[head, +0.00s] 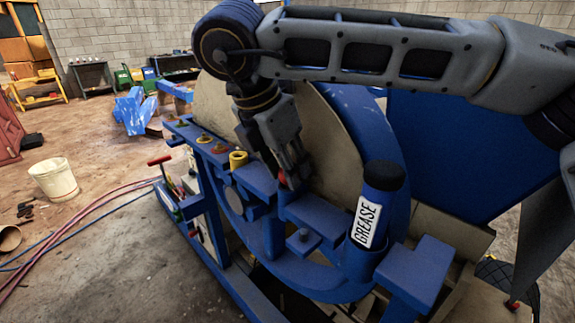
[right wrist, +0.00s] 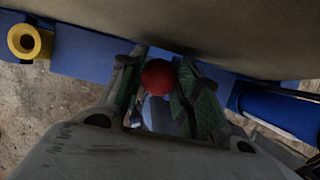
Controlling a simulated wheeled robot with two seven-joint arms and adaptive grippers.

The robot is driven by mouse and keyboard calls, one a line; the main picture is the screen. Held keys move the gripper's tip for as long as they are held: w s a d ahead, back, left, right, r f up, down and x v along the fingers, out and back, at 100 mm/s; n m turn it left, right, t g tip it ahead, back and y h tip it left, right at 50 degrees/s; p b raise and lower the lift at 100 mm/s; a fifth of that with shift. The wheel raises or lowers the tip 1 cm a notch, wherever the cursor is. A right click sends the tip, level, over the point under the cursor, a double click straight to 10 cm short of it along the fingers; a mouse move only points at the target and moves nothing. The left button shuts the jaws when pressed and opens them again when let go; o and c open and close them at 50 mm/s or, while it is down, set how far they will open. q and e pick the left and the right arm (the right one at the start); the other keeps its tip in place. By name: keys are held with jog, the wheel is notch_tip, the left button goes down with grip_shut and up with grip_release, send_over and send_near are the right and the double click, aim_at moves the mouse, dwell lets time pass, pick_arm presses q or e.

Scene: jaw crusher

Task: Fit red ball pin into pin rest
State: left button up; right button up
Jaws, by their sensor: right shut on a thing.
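The red ball pin shows only as its red ball head, small in the head view (head: 282,177) and clearly in the right wrist view (right wrist: 158,75). My right gripper (head: 290,180) is shut on it; in the right wrist view the green-padded fingers (right wrist: 165,90) stand on both sides of the ball. The gripper points down at the blue ledge of the crusher, beside the big wheel. The pin's shank is hidden by the fingers and the ball. I cannot tell which blue part is the pin rest, nor whether the pin touches it. My left gripper is not in view.
A yellow ring (head: 238,159) sits on the blue ledge left of the gripper. A grease tube (head: 370,210) stands in a holder to the right. The large wheel (head: 340,150) is close behind the gripper.

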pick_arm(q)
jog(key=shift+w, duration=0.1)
pick_arm(e)
jog(key=o, duration=1.2)
jog(key=shift+s+a+r, duration=0.15)
jog(key=shift+a+r, duration=0.05)
jog(key=shift+r, duration=0.4)
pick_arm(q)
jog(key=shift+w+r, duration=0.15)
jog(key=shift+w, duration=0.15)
pick_arm(e)
jog(key=v, duration=1)
jog(key=shift+s+a+r, duration=0.15)
jog(key=shift+r, duration=0.15)
